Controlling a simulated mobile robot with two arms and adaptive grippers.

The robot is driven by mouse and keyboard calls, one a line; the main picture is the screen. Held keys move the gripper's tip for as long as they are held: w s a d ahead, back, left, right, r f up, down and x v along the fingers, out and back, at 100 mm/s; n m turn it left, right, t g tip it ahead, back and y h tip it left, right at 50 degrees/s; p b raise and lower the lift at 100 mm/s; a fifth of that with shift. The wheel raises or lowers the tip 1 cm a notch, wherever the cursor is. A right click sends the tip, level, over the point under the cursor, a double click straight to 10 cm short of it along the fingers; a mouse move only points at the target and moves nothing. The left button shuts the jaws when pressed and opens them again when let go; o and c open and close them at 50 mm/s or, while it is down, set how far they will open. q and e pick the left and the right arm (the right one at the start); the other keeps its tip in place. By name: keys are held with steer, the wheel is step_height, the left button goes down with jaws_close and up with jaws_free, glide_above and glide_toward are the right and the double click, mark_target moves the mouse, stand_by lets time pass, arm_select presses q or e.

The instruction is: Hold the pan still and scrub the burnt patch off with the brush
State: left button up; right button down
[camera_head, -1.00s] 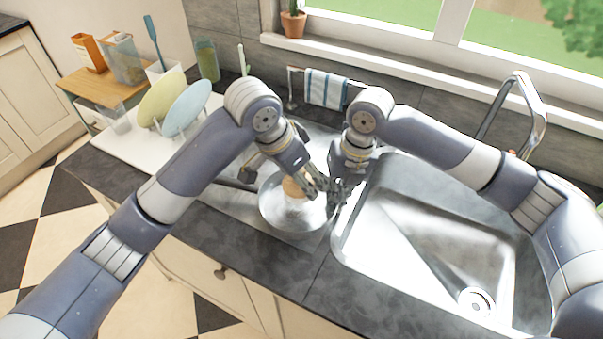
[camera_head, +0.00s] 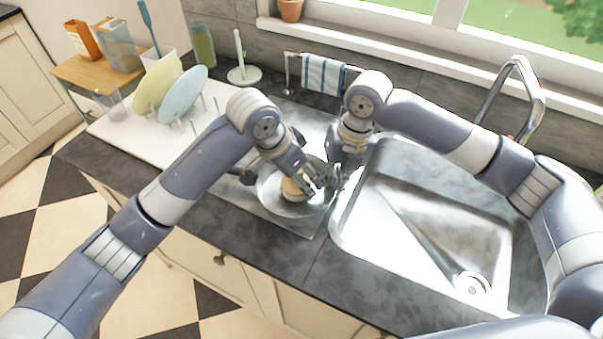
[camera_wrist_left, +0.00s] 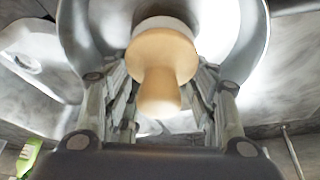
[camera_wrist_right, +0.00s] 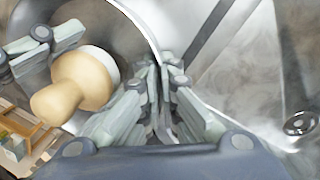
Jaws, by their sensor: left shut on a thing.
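The metal pan (camera_head: 269,201) sits on the steel drainboard left of the sink basin; its bowl also shows in the left wrist view (camera_wrist_left: 243,55). The brush (camera_head: 292,190), with a rounded tan wooden knob, stands inside the pan. My left gripper (camera_head: 318,186) is shut on the brush, with its fingers on both sides of the knob (camera_wrist_left: 160,75). My right gripper (camera_head: 338,180) is at the pan's right rim; in the right wrist view its fingers (camera_wrist_right: 163,75) are closed together on the rim. I cannot make out the burnt patch; the brush and grippers cover part of the pan.
The empty sink basin (camera_head: 430,215) lies right of the pan, with a tall tap (camera_head: 535,95) behind it. A striped towel (camera_head: 323,77) hangs behind. A white rack with plates (camera_head: 183,95) stands left. The dark counter in front (camera_head: 245,232) is clear.

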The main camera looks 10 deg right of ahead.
arm_select(q)
steer(key=shift+f, duration=0.55)
stand_by(0.4)
steer(key=shift+d, duration=0.1)
